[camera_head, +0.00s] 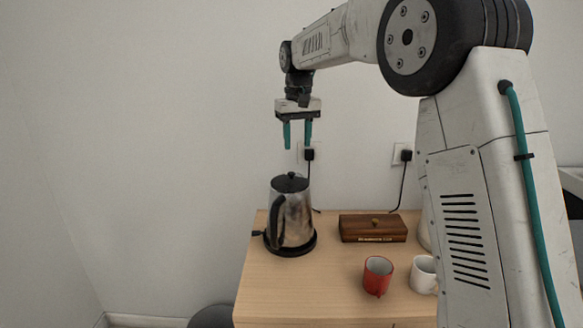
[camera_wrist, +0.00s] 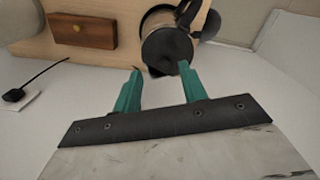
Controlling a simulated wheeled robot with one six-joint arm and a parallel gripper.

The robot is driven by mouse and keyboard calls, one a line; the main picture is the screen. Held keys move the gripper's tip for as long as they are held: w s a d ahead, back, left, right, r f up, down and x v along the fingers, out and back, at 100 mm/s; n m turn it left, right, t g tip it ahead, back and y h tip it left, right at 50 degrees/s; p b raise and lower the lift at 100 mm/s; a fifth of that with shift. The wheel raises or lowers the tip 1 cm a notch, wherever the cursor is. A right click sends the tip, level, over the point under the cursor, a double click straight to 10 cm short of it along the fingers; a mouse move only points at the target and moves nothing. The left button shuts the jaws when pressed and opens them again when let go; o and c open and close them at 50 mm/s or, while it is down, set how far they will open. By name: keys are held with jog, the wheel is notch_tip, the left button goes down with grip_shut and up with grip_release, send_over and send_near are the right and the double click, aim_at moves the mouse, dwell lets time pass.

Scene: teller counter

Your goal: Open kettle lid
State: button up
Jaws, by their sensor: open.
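A metal kettle (camera_head: 292,218) with a black handle and black base stands upright at the left of the wooden counter. Its black lid (camera_head: 290,182) looks shut, with a small knob on top. My gripper (camera_head: 297,148) hangs above the kettle, fingers pointing down, open and empty, clear of the lid. In the wrist view the kettle lid (camera_wrist: 166,49) shows beyond the teal fingertips of my gripper (camera_wrist: 160,70). Part of the kettle body is hidden there by the lid and a finger.
A wooden box (camera_head: 373,228) sits right of the kettle. A red mug (camera_head: 378,275) and a white mug (camera_head: 423,273) stand near the front. Plugs with black cords (camera_head: 309,154) are on the wall behind. My arm hides the counter's right side.

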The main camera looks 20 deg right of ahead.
send_over(291, 173)
notch_tip(291, 173, down, 3)
jog(key=shift+w+d+r, duration=0.1)
jog(key=shift+r, duration=0.1)
notch_tip(291, 173, down, 8)
jog(key=shift+r, duration=0.2)
grip_shut()
